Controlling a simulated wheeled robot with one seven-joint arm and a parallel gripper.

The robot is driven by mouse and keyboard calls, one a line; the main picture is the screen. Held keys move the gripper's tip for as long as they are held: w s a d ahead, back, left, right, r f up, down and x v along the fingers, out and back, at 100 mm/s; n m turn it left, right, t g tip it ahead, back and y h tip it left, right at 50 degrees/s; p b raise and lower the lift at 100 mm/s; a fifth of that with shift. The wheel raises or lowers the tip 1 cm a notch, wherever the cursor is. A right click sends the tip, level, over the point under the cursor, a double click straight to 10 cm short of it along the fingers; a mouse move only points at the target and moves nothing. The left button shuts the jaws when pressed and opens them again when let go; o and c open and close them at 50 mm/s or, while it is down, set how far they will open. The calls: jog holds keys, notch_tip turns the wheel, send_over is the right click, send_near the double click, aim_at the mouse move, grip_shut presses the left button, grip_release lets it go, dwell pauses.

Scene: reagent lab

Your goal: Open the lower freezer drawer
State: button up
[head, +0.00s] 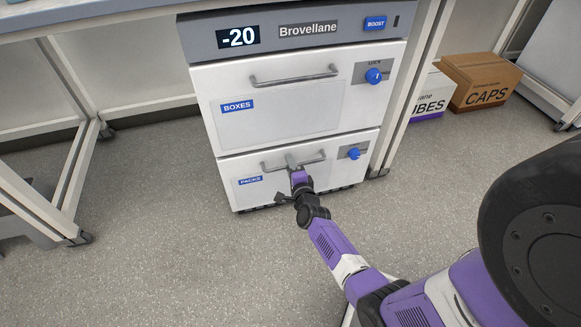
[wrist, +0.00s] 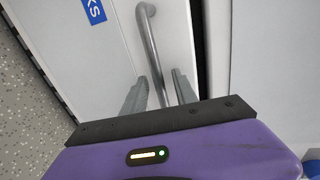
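The lower freezer drawer (head: 335,173) has a white front, a PACKS label, a blue knob (head: 354,153) and a grey bar handle (head: 316,158). Its front looks about flush with the upper drawer, so it appears shut. My gripper (head: 292,164) is at the middle of this handle. In the wrist view my gripper (wrist: 160,88) has its two fingers apart, with the handle bar (wrist: 150,40) running between them. I see a gap beside the bar, so the fingers do not look clamped on it. The gripper hides part of the handle in the head view.
The upper drawer (head: 290,118), labelled BOXES, has its own handle and a blue LOCK knob (head: 374,75). A CAPS carton (head: 484,82) and a white box (head: 432,95) stand at the right. The floor (head: 180,250) before the freezer is clear. Bench legs (head: 75,190) stand at left.

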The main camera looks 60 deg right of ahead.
grip_shut()
dwell(1.3)
